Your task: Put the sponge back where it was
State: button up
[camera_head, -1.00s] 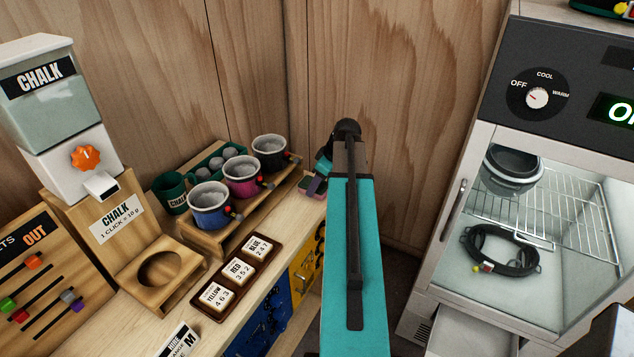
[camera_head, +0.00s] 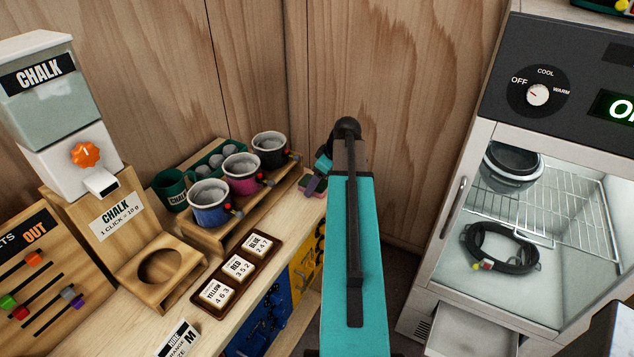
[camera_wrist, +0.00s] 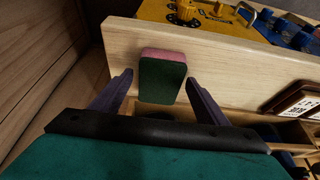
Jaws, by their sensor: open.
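The sponge (camera_wrist: 161,80), with a dark green face and a pink edge, is on the pale wooden bench top near its end in the wrist view. My gripper (camera_wrist: 158,77) is open, with one purple finger on each side of the sponge and a visible gap to each. In the head view the sponge (camera_head: 312,186) is a small pink and green block at the far right end of the bench, beside my gripper (camera_head: 322,172). My teal arm hides part of that area.
A wooden stand holds blue, magenta and black cups (camera_head: 240,174) just left of the sponge. A tray of number tiles (camera_head: 238,268) lies nearer. A chalk dispenser (camera_head: 70,120) stands at the left. A glass-fronted cabinet (camera_head: 545,200) stands on the right, across a gap.

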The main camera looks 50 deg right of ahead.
jog(key=b+v, duration=0.3)
jog(key=v, duration=0.9)
jog(key=shift+b, duration=0.4)
dwell(0.8)
